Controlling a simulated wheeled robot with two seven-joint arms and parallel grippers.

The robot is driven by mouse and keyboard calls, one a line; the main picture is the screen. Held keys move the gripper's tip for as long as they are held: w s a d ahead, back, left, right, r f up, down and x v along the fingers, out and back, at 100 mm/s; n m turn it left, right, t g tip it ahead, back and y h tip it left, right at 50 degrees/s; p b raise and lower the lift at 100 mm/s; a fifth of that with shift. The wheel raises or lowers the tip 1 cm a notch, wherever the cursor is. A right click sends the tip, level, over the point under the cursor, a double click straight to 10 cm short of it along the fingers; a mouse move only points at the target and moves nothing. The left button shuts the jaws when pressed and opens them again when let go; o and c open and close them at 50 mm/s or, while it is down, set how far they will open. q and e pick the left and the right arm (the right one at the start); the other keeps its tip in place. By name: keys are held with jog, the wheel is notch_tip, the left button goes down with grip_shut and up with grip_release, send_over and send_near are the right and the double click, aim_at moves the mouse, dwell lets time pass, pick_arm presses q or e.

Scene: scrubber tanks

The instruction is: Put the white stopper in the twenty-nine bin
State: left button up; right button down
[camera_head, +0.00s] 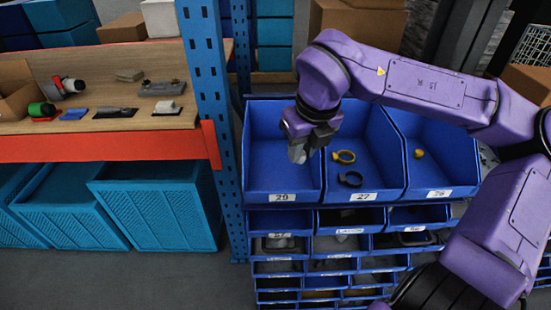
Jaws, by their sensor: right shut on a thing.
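My right gripper (308,143) is shut on a small pale grey-white piece, which I take to be the white stopper (297,154); the fingers hide part of it. The gripper appears over the right side of the left blue bin, near the divider. That bin's label reads 29, so it is the twenty-nine bin (262,187). The part of its inside that I see looks empty. I cannot tell how high above the bin floor the stopper hangs. My left gripper is not in view.
The middle bin (385,188), labelled 27, holds a yellow ring (344,156) and a black ring (350,179). The right bin (445,178) holds a small yellow piece (419,153). A blue post (207,80) and a wooden shelf (95,122) with several parts stand at left.

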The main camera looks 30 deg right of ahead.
jog(key=w+d+f, duration=0.1)
jog(key=w+f, duration=0.2)
jog(key=w, duration=0.1)
jog(key=w+d+f+p, duration=0.1)
jog(key=w+f, duration=0.2)
jog(key=w+d+f+p, duration=0.1)
jog(key=w+f, duration=0.2)
jog(key=w, duration=0.1)
jog(key=shift+w+d, duration=0.1)
jog(key=shift+w, duration=0.2)
jog(key=x, duration=0.2)
jog(key=shift+s+f, duration=0.2)
jog(key=shift+f, duration=0.55)
jog(key=shift+f, duration=0.15)
jog(key=c, duration=0.9)
grip_release()
jog(key=shift+c, duration=0.2)
